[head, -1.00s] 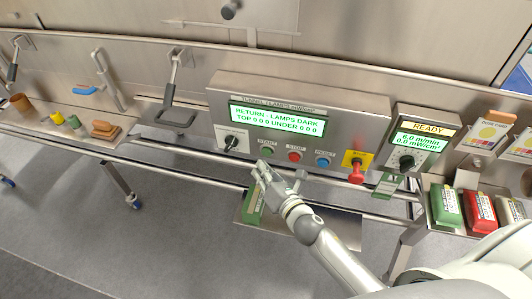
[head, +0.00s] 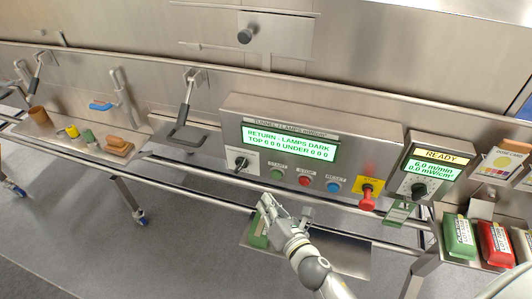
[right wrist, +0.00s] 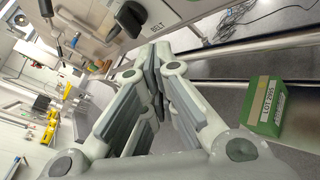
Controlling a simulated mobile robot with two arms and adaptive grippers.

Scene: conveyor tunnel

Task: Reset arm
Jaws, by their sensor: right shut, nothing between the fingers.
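My right gripper (head: 272,212) shows in the head view just below the control panel (head: 300,112), near the green START button (head: 277,174). It is shut and empty; in the right wrist view its fingers (right wrist: 153,70) meet with nothing between them. It touches no button that I can see. The panel display reads "RETURN - LAMPS DARK, TOP 0 0 0 UNDER 0 0 0". The red STOP button (head: 304,181) and blue RESET button (head: 333,187) are to the right of START. My left gripper is not in view.
A green box (right wrist: 265,105) lies beside the gripper, on a shelf (head: 345,256) below the panel. A red emergency knob (head: 367,198) sticks out at the right. Green and red packs (head: 494,243) stand farther right. A rail (head: 190,172) runs along the front.

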